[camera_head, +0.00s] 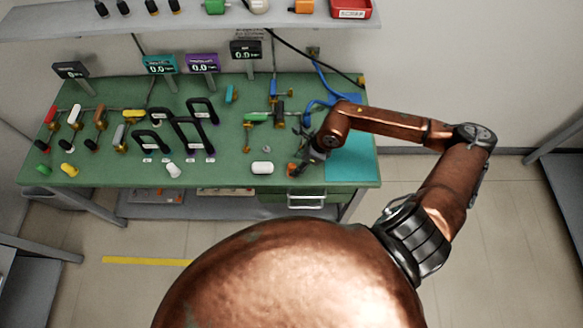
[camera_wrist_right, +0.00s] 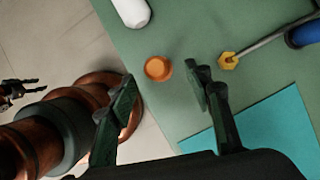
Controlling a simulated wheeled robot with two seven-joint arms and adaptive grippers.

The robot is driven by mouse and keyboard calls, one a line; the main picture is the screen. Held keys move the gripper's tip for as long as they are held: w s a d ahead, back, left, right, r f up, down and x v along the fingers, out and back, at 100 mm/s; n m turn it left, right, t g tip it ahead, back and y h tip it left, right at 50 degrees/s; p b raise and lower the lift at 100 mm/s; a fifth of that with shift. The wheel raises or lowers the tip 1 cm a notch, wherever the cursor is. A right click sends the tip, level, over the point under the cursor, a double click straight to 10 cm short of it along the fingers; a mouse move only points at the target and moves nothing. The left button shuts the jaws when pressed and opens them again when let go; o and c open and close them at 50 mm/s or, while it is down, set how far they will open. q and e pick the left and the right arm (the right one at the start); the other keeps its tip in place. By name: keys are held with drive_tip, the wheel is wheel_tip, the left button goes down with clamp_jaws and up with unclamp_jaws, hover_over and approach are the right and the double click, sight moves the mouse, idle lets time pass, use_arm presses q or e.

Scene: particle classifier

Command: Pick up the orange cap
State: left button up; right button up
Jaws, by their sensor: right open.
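The orange cap (camera_wrist_right: 158,68) is a small round piece lying on the green bench top, close to its front edge. In the head view it is a small orange spot (camera_head: 292,168) partly beside my right gripper (camera_head: 306,158). In the right wrist view my right gripper (camera_wrist_right: 164,77) is open and empty, and the cap shows between and just beyond its fingertips. The height of the fingers above the cap is hard to tell. A small dark claw (camera_wrist_right: 17,90) at the left edge of the wrist view looks like my left gripper; its jaws are too small to read.
A white cylinder (camera_head: 262,168) lies left of the cap. A yellow hex piece (camera_wrist_right: 229,61) on a metal rod with a blue part (camera_wrist_right: 303,34) lies to the right in the wrist view. A teal mat (camera_head: 351,163) is at the bench's right. Black handles (camera_head: 190,132) stand farther left.

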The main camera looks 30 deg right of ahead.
sight(294, 166)
drive_tip(key=x, duration=0.4)
drive_tip(key=shift+w+a, duration=0.1)
drive_tip(key=shift+a, duration=0.15)
drive_tip(key=c, duration=1.1)
